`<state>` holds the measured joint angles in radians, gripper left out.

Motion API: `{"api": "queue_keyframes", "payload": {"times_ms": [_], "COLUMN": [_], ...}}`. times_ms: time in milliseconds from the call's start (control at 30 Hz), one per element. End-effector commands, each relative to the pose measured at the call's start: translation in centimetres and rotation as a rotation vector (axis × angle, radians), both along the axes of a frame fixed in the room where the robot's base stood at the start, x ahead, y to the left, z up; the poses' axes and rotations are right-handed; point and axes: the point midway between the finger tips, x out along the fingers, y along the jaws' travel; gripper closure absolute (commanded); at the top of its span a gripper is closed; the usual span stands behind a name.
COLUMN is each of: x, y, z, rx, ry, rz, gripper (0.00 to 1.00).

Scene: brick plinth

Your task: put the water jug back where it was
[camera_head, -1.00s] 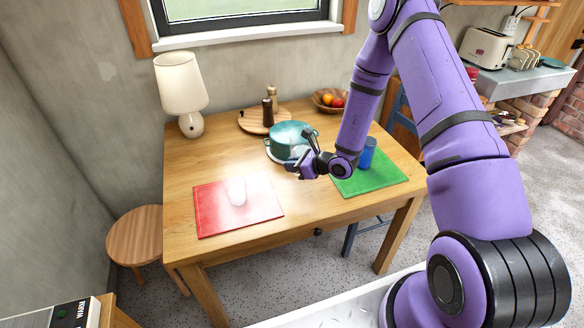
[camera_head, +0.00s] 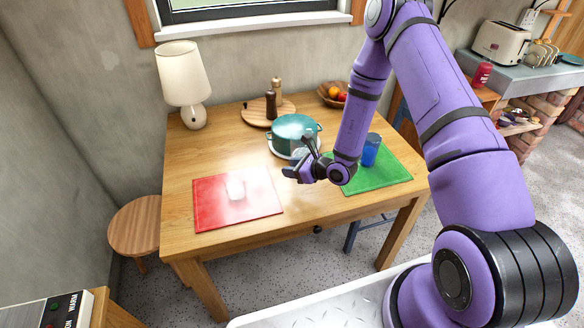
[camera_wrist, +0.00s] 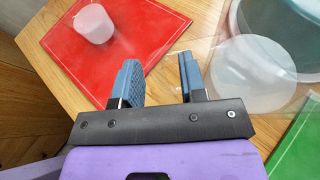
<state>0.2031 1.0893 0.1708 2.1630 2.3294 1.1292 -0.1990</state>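My gripper (camera_head: 296,173) is low over the table, between the red mat and the green mat. In the wrist view its two blue fingers (camera_wrist: 160,84) stand apart, with no solid thing visible between them. A clear vessel with a pale round base (camera_wrist: 252,76), apparently the water jug, shows just right of the fingers. Its glass edges are faint, and I cannot tell whether a finger touches it. In the head view it is mostly hidden behind my gripper, in front of the teal pot (camera_head: 294,130).
A whitish cup (camera_head: 235,188) stands on the red mat (camera_head: 210,212). A blue cup (camera_head: 371,150) stands on the green mat (camera_head: 385,176). Behind are a lamp (camera_head: 183,80), a round board (camera_head: 252,117) with two mills, and a fruit bowl (camera_head: 325,97).

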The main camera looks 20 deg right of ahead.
Motion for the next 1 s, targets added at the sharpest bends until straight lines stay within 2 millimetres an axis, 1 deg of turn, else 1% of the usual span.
{"api": "queue_keyframes", "payload": {"times_ms": [300, 367, 467, 800, 1000], "x": [0.0, -0.3, -1.2, -5.6, -7.3], "y": [0.0, -0.4, -1.4, -5.6, -7.2], "z": [0.3, 0.5, 1.0, 3.6, 4.6], "rx": [0.000, 0.000, -0.001, 0.000, 0.000], "ry": [-0.001, 0.000, 0.001, 0.001, 0.000], "rz": [0.000, -0.001, -0.003, -0.003, -0.001], "gripper": [0.62, 0.62, 0.62, 0.62, 0.62]}}
